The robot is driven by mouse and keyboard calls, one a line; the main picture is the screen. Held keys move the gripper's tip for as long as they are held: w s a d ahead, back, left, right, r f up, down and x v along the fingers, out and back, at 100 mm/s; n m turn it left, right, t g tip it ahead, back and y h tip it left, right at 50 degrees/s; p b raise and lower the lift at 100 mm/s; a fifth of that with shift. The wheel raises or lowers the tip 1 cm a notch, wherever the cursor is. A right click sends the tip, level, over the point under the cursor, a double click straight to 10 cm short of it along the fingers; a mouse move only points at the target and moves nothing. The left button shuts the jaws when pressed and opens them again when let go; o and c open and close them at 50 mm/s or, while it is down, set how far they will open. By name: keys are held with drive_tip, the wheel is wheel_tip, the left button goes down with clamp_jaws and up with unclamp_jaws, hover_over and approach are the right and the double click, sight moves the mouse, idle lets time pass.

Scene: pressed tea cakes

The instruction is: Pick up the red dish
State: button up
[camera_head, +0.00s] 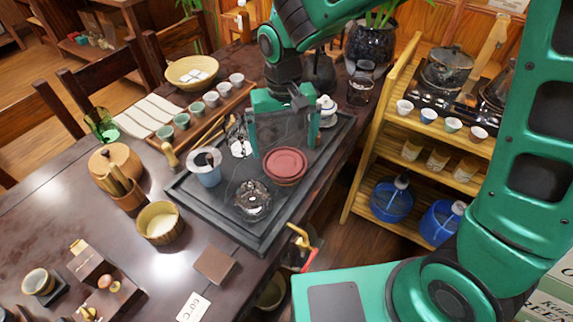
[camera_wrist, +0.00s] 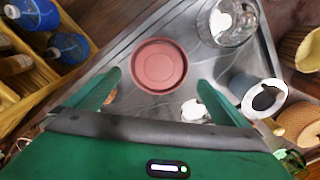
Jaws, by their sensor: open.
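The red dish (camera_head: 285,163) is a round, shallow, dull-red dish on the dark tea tray (camera_head: 240,236), near its right side. It also shows in the wrist view (camera_wrist: 159,65), whole and unobstructed, just beyond the fingertips. My gripper (camera_head: 283,145) hangs over the tray, pointing down, with its green fingers apart. In the wrist view my gripper's fingertips (camera_wrist: 159,77) lie on either side of the dish's near edge, with nothing held between them. I cannot tell how high the fingertips are above the tray.
A clear glass pot (camera_head: 252,200) stands in front of the dish on the tray, and a pale cup with a strainer (camera_head: 206,170) is at left. A white lidded pot (camera_head: 327,110) stands behind. A wooden shelf (camera_head: 425,140) with cups and blue jugs stands right of the table.

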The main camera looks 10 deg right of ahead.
sight(285, 163)
drive_tip(key=shift+s+d+f, duration=0.1)
drive_tip(key=shift+f, duration=1.4)
drive_tip(key=shift+s+d+f, duration=0.1)
drive_tip(key=shift+f, duration=1.4)
drive_tip(key=shift+w, duration=0.1)
drive_tip(key=c, duration=1.2)
